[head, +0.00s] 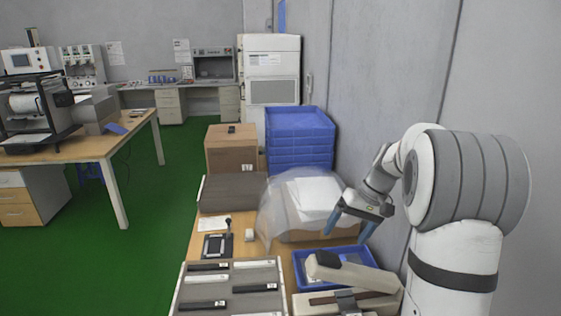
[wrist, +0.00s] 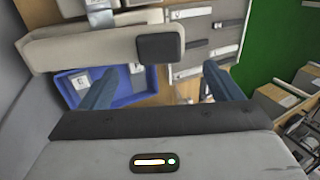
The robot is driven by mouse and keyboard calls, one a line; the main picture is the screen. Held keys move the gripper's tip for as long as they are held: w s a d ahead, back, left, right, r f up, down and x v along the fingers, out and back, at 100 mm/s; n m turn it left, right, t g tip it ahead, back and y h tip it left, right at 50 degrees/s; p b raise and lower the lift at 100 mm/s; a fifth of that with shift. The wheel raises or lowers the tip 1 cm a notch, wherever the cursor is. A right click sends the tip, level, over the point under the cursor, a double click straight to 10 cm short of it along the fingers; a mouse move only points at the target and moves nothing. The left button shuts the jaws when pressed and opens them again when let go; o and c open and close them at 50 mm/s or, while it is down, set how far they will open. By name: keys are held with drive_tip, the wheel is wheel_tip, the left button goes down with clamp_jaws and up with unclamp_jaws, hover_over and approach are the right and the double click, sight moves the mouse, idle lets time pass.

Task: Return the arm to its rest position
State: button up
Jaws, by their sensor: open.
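My gripper (head: 350,222) is at the end of my white and grey arm on the right side of the head view. Its two blue fingers are spread apart and point down, with nothing visible between them. It hangs above the back of a blue tray (head: 303,262) on the bench. In the wrist view my gripper (wrist: 160,88) also shows its blue fingers wide apart. The blue tray (wrist: 68,88) lies beyond the left finger there. A beige piece with a dark end (head: 352,272) crosses above the tray.
A grey rack of black and white modules (head: 232,290) lies at the front of the bench. Clear plastic over white material (head: 310,195), a cardboard box (head: 230,150) and stacked blue crates (head: 300,140) stand behind. A wall (head: 400,70) rises close on the right. Green floor (head: 150,220) is open on the left.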

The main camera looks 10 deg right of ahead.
drive_tip(key=s+a+r+t+h, duration=0.1)
drive_tip(key=s+a, duration=0.3)
drive_tip(key=s, duration=0.8)
drive_tip(key=s+a+r+t+h, duration=0.1)
drive_tip(key=s+a, duration=0.4)
drive_tip(key=s, duration=0.7)
drive_tip(key=t+h, duration=0.1)
drive_tip(key=h, duration=0.1)
drive_tip(key=shift+s+r+h, duration=0.2)
drive_tip(key=shift+s+h, duration=0.1)
drive_tip(key=shift+h, duration=0.1)
